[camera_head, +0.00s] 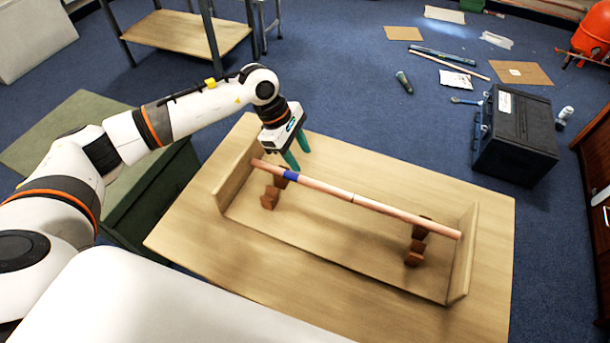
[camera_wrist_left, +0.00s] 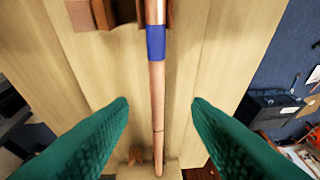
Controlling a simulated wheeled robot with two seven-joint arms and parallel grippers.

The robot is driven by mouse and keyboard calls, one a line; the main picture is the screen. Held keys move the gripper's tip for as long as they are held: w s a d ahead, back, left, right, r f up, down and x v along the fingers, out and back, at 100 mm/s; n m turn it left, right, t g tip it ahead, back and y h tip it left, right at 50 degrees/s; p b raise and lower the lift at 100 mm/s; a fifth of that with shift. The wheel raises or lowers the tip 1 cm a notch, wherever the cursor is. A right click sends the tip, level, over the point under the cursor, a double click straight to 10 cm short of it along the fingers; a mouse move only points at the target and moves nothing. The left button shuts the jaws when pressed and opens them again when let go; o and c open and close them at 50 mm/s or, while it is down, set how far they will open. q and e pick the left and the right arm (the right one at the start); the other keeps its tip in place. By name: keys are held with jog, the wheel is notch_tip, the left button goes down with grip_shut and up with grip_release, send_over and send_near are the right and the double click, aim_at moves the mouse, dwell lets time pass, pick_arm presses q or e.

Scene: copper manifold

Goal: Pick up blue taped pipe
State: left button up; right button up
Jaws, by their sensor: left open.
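A long copper pipe (camera_head: 350,198) lies across brown wooden supports on a wooden tray with raised ends (camera_head: 463,255). A band of blue tape (camera_head: 290,174) wraps the pipe near its left end. My left gripper (camera_head: 297,160) is open and empty, above and just behind the taped part of the pipe. In the left wrist view the two green fingers (camera_wrist_left: 160,105) stand apart on either side of the pipe (camera_wrist_left: 157,90), and the blue tape (camera_wrist_left: 155,43) shows beyond them, near the top. The right gripper is not in view.
The tray stands on a wooden table (camera_head: 190,235). Wooden support blocks (camera_head: 270,197) and (camera_head: 415,254) hold the pipe above the tray. A black toolbox (camera_head: 517,135) stands on the blue floor at right. A green cabinet (camera_head: 150,195) stands at left.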

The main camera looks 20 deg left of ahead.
aim_at(315, 182)
pick_arm(q)
jog(key=x, duration=0.3)
jog(key=shift+d+f+p, duration=0.25)
jog(key=shift+p, duration=0.15)
jog(key=shift+s+d+f+p, duration=0.1)
jog(key=shift+d+f+p, duration=0.2)
jog(key=shift+f, duration=0.2)
jog(key=p+x, duration=0.1)
jog(key=x, duration=0.2)
jog(key=shift+s+d+f, duration=0.1)
jog(key=shift+d+f, duration=0.05)
jog(key=shift+f, duration=0.1)
jog(key=shift+d+f, duration=0.15)
jog(key=shift+f, duration=0.2)
jog(key=shift+c, duration=0.4)
grip_shut()
jog(key=shift+r, duration=0.1)
